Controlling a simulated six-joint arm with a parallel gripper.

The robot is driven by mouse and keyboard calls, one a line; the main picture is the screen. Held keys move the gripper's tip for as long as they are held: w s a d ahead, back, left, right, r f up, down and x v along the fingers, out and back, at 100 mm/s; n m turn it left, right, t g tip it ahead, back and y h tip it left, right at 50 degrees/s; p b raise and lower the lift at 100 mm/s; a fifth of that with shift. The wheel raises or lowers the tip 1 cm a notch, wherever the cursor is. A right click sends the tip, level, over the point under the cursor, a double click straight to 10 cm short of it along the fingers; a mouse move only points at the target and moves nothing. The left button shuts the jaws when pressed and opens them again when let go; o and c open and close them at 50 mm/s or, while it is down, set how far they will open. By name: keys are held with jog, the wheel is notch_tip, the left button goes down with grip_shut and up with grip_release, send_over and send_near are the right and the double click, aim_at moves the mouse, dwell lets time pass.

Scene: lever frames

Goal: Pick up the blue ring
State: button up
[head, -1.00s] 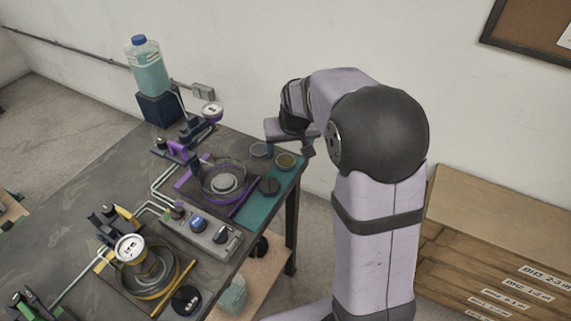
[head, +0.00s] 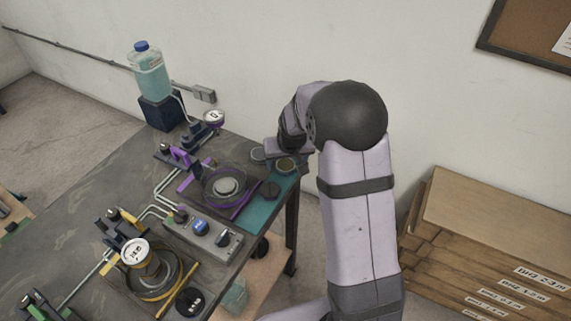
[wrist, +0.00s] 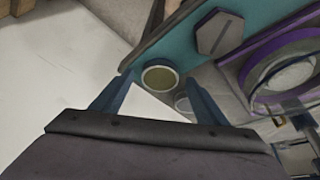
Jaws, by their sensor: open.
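Which one is the blue ring is hard to tell by colour. My gripper (wrist: 158,84) is open and empty, above the rings. In the head view my gripper (head: 290,153) is beside them, partly hidden by my arm.
A dark hexagonal knob (head: 269,190) lies on the teal mat (head: 258,216) near the rings. A purple-trimmed round fixture (head: 225,186) stands left of it. A control box with knobs (head: 203,234) and a bottle of teal liquid (head: 150,72) stand further left. The table edge is close to the rings.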

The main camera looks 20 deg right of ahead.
jog(key=shift+f, duration=0.15)
jog(key=shift+c, duration=0.3)
jog(key=shift+w, duration=0.1)
jog(key=c, duration=1.2)
